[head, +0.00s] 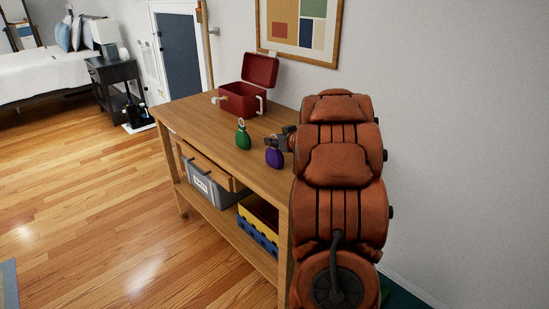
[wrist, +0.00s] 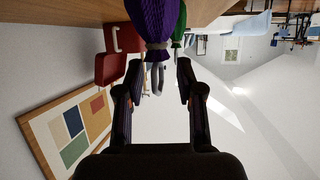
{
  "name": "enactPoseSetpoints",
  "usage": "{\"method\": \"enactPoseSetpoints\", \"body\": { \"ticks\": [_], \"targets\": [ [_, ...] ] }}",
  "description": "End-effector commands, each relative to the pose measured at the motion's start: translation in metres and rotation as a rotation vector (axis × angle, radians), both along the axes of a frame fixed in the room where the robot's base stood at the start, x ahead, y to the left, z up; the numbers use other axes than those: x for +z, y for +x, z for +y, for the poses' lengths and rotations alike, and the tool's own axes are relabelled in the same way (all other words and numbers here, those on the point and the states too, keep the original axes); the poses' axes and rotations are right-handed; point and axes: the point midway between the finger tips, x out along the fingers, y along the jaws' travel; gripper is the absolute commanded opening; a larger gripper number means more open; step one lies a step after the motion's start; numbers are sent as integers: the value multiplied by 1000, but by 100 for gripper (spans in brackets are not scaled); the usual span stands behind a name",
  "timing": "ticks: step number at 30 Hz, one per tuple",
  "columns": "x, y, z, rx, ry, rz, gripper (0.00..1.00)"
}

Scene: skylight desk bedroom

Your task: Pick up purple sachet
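The purple sachet (head: 274,157) stands upright near the right end of the wooden table's top. In the wrist view, which is upside down, its purple body (wrist: 154,18) hangs from the top and its pale loop points down between the fingers. My gripper (head: 279,142) is beside the sachet's top in the head view. In the wrist view my gripper (wrist: 160,68) is open, with a finger on either side of the loop and visible gaps. My arm hides part of the table behind it.
A green sachet (head: 243,136) stands to the left of the purple one. An open red box (head: 240,99) with white handles is farther back on the wooden table (head: 200,116). Bins stand on the shelf below. A wall with a framed picture (head: 299,25) is behind.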

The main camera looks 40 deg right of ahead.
Motion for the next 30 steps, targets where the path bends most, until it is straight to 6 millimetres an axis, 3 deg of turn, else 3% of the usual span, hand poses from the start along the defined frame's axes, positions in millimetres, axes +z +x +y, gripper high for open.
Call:
{"method": "enactPoseSetpoints", "body": {
  "ticks": [4, 12, 22, 30],
  "targets": [
    [-7, 14, -3, 1, 1, 1, 37],
    [-7, 16, -4, -1, 0, 1, 36],
    [-7, 16, -4, -1, 0, 1, 2],
    [-7, 16, -4, -1, 0, 1, 0]
  ]
}}
